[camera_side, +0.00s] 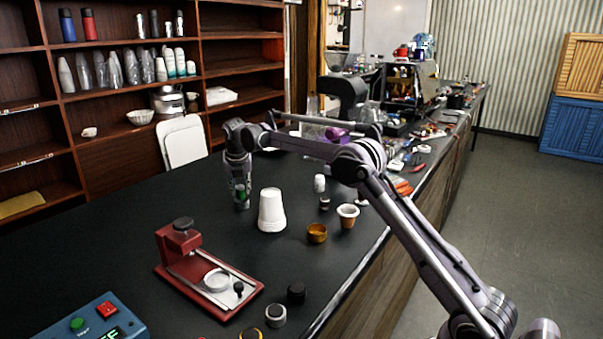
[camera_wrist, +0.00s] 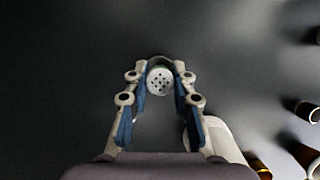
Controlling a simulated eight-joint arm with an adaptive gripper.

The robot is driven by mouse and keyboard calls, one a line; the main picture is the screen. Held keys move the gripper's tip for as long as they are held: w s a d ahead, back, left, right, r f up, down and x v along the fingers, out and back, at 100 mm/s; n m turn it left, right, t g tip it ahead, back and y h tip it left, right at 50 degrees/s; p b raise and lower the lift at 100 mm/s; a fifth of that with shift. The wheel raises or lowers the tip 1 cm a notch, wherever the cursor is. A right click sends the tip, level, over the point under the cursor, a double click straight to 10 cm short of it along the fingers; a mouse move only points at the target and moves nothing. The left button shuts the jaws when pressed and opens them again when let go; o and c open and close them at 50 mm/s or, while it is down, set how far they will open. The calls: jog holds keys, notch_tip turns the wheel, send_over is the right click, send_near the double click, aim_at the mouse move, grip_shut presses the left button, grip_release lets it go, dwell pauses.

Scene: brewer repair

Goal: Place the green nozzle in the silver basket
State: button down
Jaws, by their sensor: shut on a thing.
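My gripper (camera_side: 241,198) points down over the black counter, left of the white cup stack. It is shut on the green nozzle (camera_side: 241,194), which shows as a small green patch between the fingers. In the wrist view my gripper (camera_wrist: 160,82) has its blue-padded fingers on both sides of a round, pale, perforated face with a thin green edge, the nozzle (camera_wrist: 159,81). A grey curved rim shows just beyond it. I cannot tell whether that rim is the silver basket, or whether the nozzle touches anything below.
A stack of white cups (camera_side: 271,210) stands close right of my gripper. An amber cup (camera_side: 317,233) and a terracotta cup (camera_side: 347,216) stand farther right. A red press (camera_side: 185,245) and a blue control box (camera_side: 100,320) are at the front left. The counter left of my gripper is clear.

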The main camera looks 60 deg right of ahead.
aim_at(240, 187)
jog(key=c, duration=1)
grip_release()
jog(key=shift+c, duration=0.2)
jog(key=shift+r, duration=3.5)
